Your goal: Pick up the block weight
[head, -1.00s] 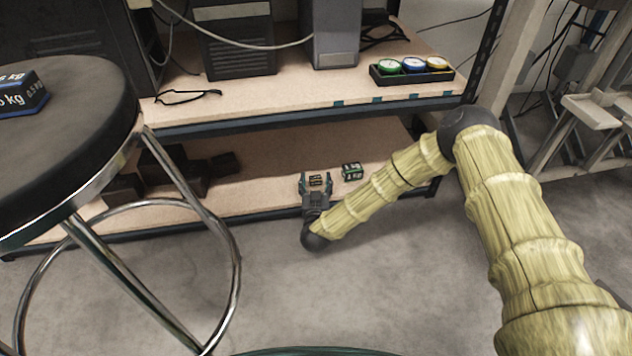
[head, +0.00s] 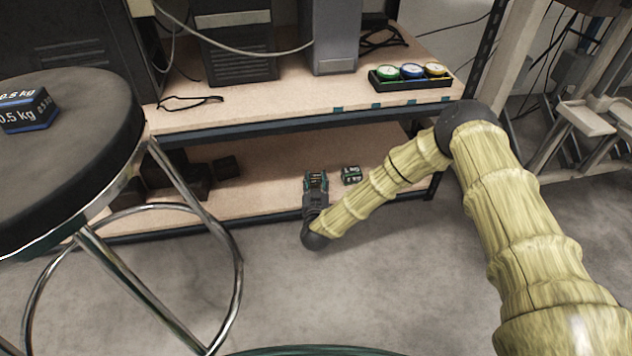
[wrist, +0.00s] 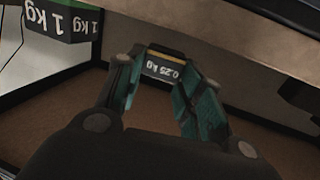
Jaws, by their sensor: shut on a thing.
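A small dark block weight marked 0.25 kg (wrist: 163,68), with a yellowish top edge, sits between the fingers of my gripper (head: 316,180) on the lower shelf. The wrist view shows my gripper's teal-padded fingers closed on its two sides. In the head view the fingers mostly hide it. I cannot tell whether it touches the shelf. A larger dark block marked 1 kg (wrist: 66,20) stands apart from my gripper, just to its right in the head view (head: 351,175). A blue-edged 0.5 kg block (head: 27,112) lies on the stool.
The upper shelf (head: 290,105) overhangs the lower shelf (head: 262,195). Dark blocks (head: 190,180) lie on the lower shelf at the left. The stool (head: 75,160) stands at the front left. A tray of colored discs (head: 411,82) is on the upper shelf.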

